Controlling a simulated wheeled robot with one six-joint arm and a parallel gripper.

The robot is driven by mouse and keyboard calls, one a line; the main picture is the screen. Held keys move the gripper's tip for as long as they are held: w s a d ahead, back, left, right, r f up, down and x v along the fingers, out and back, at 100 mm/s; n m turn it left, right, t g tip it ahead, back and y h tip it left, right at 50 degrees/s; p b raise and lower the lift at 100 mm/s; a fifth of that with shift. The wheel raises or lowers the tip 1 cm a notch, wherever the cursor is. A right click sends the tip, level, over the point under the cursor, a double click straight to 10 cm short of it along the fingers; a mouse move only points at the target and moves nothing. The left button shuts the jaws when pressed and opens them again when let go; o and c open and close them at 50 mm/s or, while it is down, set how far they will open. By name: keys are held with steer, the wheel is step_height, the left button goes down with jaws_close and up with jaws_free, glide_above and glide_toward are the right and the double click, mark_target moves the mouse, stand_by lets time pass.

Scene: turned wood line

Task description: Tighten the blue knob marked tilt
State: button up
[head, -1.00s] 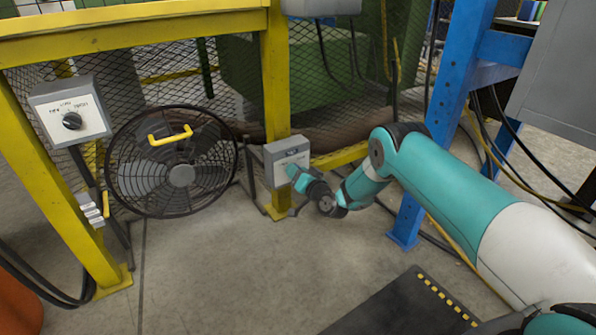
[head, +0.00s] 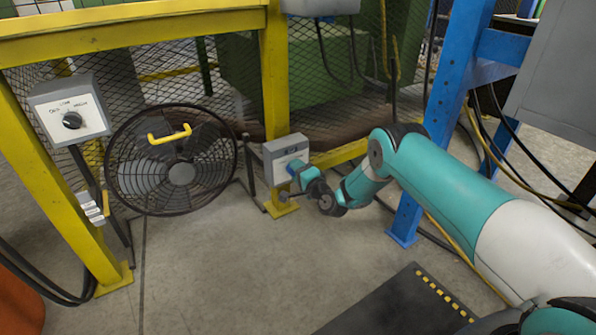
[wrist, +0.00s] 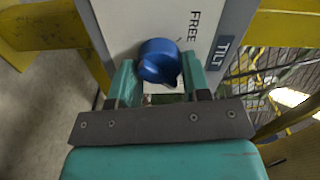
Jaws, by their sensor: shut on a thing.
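The blue knob (wrist: 160,61) sits on the white face of a grey box, with a dark pointer on its lower right side in the wrist view. A blue label reading TILT (wrist: 220,52) and the word FREE are printed beside it. My gripper (wrist: 158,82) is shut on the knob, with one teal finger on each side of it. In the head view the grey box (head: 284,150) is mounted on a yellow post, and my gripper (head: 297,174) reaches it from the right.
A black floor fan (head: 180,173) with a yellow handle stands left of the box. A second control box (head: 72,118) with a black knob is on the left yellow post. A blue post (head: 450,110) stands close to my arm.

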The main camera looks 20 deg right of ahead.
steer(key=shift+s+f+m, duration=0.1)
steer(key=shift+f+m, duration=0.05)
steer(key=shift+m, duration=0.35)
steer(key=o, duration=0.9)
steer(key=p+v, duration=1.7)
steer(key=p, duration=0.2)
steer(key=shift+s, duration=0.15)
